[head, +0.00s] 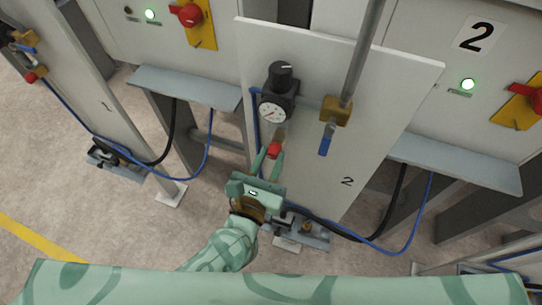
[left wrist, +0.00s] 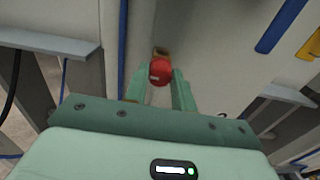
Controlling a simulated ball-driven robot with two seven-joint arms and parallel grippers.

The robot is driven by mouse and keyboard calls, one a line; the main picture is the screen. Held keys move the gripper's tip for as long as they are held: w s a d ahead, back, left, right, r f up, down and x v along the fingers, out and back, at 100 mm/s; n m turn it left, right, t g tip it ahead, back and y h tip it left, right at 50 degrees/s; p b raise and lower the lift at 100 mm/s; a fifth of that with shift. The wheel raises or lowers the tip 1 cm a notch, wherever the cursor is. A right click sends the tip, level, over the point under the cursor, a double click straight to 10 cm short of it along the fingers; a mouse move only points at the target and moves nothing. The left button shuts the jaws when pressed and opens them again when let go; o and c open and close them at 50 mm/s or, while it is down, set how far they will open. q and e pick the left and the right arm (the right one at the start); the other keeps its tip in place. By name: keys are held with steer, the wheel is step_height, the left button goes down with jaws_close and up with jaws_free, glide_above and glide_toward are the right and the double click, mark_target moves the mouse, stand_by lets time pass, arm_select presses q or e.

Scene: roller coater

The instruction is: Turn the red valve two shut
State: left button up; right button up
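The red valve two (head: 274,149) is a small red knob on a brass stub, low on the light panel (head: 392,80) marked 2, below a gauge. My left gripper (head: 273,153) reaches up to it from below, with one finger on each side of the knob. In the left wrist view the red knob (left wrist: 160,71) sits between the tips of the left gripper (left wrist: 161,78), and both fingers appear to touch it. The brass stub shows just beyond the knob. My right gripper is not in view.
A black regulator with a round gauge (head: 271,110) is above the knob. A brass valve with a blue lever (head: 325,140) hangs on a grey pipe to the right. Grey ledges (head: 185,86) flank the panel. Blue and black hoses run near the floor.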

arm_select(q)
steer(key=c, duration=0.4)
steer(key=m+p, duration=0.2)
steer(key=m, duration=0.1)
steer(key=shift+r+m+p, duration=0.15)
steer(key=shift+m+p, duration=0.15)
steer(key=shift+p, duration=0.1)
steer(key=m+p, duration=0.3)
steer(key=m, duration=0.1)
steer(key=shift+d+m, duration=0.1)
steer(key=shift+m, duration=0.2)
steer(key=m+p, duration=0.3)
steer(key=m, duration=0.2)
steer(key=shift+f+m+p, duration=0.2)
steer(key=shift+m+p, duration=0.75)
steer(key=shift+m, duration=1.45)
